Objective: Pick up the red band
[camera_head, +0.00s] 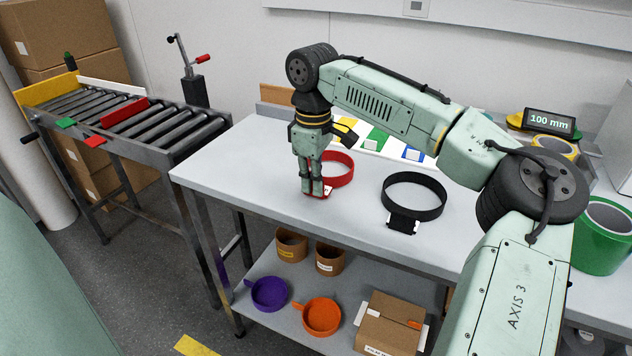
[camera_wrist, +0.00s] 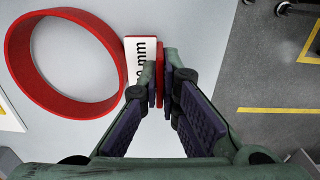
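The red band (camera_head: 345,182) is a ring standing on its edge on the light table, with a small flat tab and white label at its front left. In the wrist view the red band (camera_wrist: 80,107) lies at the upper left; its upright red tab is beside a white "mm" label (camera_wrist: 138,58). My gripper (camera_head: 314,190) points down at the tab, low over the tabletop. In the wrist view my gripper's fingertips (camera_wrist: 161,88) are close together, with the red tab between them and the pads against both sides. The tab's lower end is hidden.
A black band (camera_head: 405,218) stands to the right on the table (camera_head: 270,170). Colored cards lie behind, near a "100 mm" display (camera_head: 549,122). A green roll (camera_head: 602,240) is at the right. A roller conveyor (camera_head: 135,120) stands left. The shelf below holds purple and orange bands.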

